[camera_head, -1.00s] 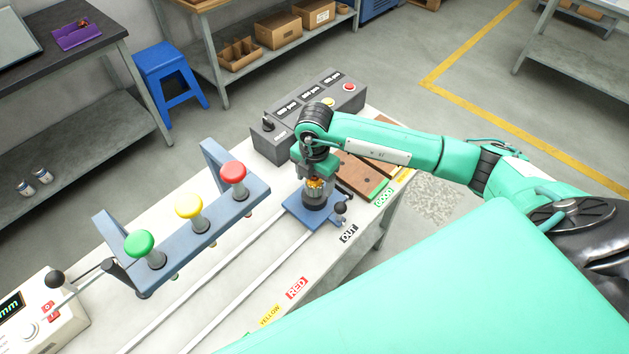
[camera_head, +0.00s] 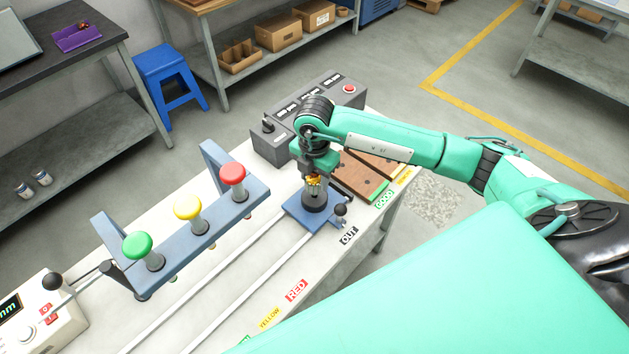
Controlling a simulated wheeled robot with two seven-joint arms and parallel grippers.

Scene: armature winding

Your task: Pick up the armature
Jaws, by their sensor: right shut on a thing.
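The armature (camera_head: 314,186), with copper-orange windings, stands upright over a dark round holder (camera_head: 314,200) on the blue sliding plate (camera_head: 300,213). My right gripper (camera_head: 314,178) points straight down from above and is shut on the armature. The wrist and fingers cover its upper part. I cannot tell whether its lower end still touches the holder. My left gripper is not in view.
A grey control box (camera_head: 285,128) is behind my wrist. Wooden blocks with a GOOD label (camera_head: 383,197) lie to the right. The OUT label (camera_head: 348,236) is in front.

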